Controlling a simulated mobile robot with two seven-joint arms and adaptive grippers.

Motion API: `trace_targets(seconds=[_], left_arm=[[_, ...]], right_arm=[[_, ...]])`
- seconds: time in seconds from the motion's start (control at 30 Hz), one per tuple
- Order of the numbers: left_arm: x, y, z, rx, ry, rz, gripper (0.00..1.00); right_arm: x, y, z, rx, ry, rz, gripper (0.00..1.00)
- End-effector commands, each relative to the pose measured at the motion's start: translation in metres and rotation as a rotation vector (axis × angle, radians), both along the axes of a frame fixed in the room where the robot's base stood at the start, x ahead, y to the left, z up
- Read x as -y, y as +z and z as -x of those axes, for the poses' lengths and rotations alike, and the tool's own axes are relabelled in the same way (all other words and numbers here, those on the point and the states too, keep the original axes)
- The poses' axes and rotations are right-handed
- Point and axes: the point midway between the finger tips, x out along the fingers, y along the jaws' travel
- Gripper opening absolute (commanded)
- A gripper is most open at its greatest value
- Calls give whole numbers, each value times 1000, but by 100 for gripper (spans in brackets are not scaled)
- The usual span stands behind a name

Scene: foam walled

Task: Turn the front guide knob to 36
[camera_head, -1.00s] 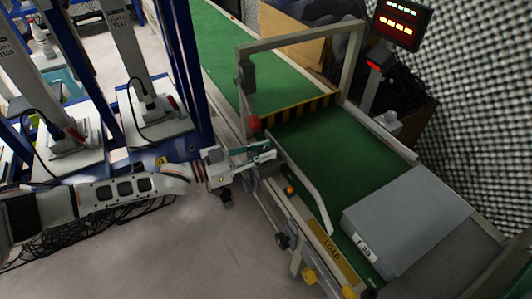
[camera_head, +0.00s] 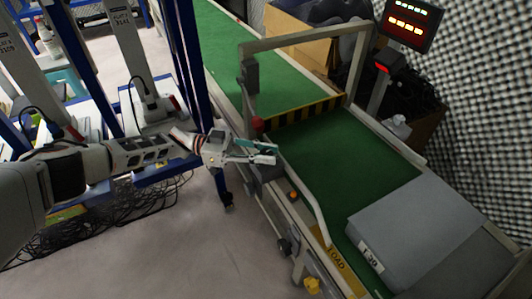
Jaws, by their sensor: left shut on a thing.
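My left gripper (camera_head: 266,153) reaches in from the left to the near side of the green-belted conveyor (camera_head: 318,147). A pale curved guide rail (camera_head: 317,214) runs along the near belt edge, right of the gripper. My right gripper is out of view.
A yellow-black striped bar (camera_head: 306,111) crosses under a metal arch. A lit display (camera_head: 409,22) stands behind. Blue uprights (camera_head: 186,70) stand left; the floor (camera_head: 165,245) in front is clear.

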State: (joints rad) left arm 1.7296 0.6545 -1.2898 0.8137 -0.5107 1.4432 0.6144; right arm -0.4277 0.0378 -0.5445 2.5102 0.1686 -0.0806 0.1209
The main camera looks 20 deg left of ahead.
Motion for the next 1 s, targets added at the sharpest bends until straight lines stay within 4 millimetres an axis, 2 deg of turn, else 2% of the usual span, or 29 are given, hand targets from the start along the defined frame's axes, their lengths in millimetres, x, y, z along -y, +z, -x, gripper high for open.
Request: trace_targets(seconds=[0.5,1.0], left_arm=[[2,0,0,0,-116,1,1],[2,1,0,3,-145,3,1]], right_arm=[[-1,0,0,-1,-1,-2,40],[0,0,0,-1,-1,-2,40]])
